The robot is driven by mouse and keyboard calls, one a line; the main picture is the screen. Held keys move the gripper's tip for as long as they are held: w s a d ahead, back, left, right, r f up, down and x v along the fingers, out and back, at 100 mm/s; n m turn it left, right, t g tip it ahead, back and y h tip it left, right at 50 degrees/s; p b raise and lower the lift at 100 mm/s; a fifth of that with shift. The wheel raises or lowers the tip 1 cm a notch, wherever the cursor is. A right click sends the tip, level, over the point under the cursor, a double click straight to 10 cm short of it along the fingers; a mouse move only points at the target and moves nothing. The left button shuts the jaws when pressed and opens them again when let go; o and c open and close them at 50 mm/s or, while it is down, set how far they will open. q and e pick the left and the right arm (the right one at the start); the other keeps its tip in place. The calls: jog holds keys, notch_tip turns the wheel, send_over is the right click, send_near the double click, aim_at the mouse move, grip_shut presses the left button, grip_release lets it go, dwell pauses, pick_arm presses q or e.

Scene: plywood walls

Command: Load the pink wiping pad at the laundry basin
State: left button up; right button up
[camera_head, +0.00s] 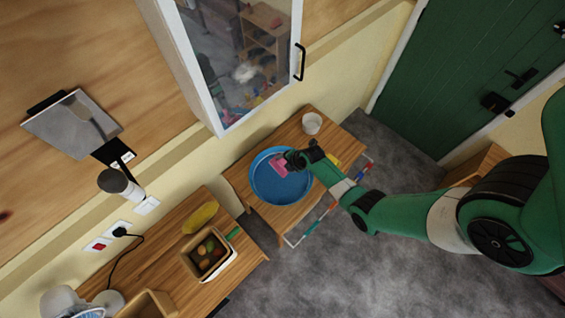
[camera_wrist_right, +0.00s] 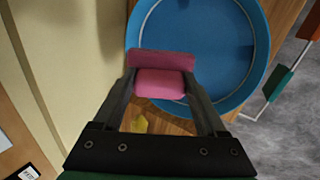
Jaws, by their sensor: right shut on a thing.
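The pink wiping pad (camera_head: 279,166) is at my right gripper (camera_head: 289,160), over the upper part of the blue basin (camera_head: 283,190). In the right wrist view the pink pad (camera_wrist_right: 162,72) sits between the two fingers of my right gripper (camera_wrist_right: 164,92), which are shut on it. The blue basin (camera_wrist_right: 236,58) lies below and beyond it in that view. I cannot tell whether the pad touches the basin. The basin looks empty apart from the pad over it. My left gripper is not in view.
The basin stands on a wooden table (camera_head: 240,180). A white cup (camera_head: 312,123) stands behind it, and a rail with coloured handles (camera_head: 320,217) runs along the table's front. A box of vegetables (camera_head: 208,254) is on the nearby counter. A glass-fronted cabinet (camera_head: 222,118) hangs above.

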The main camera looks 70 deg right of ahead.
notch_tip(320, 180, down, 11)
jog(key=b, duration=1)
